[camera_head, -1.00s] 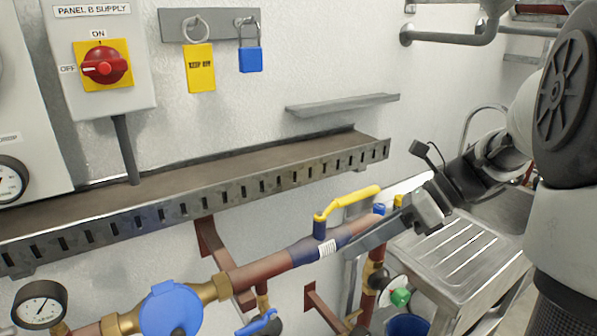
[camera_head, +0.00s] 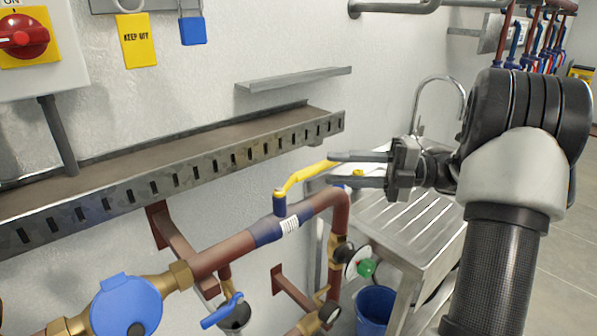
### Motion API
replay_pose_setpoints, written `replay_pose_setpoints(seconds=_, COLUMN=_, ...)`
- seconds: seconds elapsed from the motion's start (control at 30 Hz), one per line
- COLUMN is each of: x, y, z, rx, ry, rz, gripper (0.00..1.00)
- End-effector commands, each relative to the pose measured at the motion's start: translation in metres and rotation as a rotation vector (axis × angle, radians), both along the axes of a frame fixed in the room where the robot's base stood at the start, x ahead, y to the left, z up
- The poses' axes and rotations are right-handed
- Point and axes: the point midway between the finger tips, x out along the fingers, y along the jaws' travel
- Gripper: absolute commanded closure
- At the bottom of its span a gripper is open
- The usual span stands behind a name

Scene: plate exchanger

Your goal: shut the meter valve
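A valve with a yellow lever (camera_head: 304,175) stands on a blue body (camera_head: 279,203) on the copper-coloured pipe, to the right of the blue-capped meter (camera_head: 127,305). The lever points right and slightly up, roughly along the pipe. My gripper (camera_head: 332,169) is open, with its two fingers pointing left. The lever's free end appears between or just beside the fingertips; I cannot tell whether they touch. A second valve with a blue lever (camera_head: 222,311) sits lower, on a branch below the pipe.
A slotted metal cable tray (camera_head: 190,165) runs along the wall above the pipe, with a small shelf (camera_head: 293,79) above it. A steel sink drainer (camera_head: 410,232) and a blue bucket (camera_head: 375,309) lie below my gripper. Open floor is at the right.

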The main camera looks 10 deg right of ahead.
Motion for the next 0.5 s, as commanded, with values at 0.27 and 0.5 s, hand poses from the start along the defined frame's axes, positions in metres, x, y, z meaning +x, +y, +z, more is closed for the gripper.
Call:
replay_pose_setpoints(seconds=0.27, x=0.015, y=0.058, z=-0.002, rx=-0.001, ry=-0.001, rz=0.003, gripper=0.68)
replay_pose_setpoints(seconds=0.5, x=0.022, y=0.083, z=-0.001, rx=-0.001, ry=-0.001, rz=0.002, gripper=0.68)
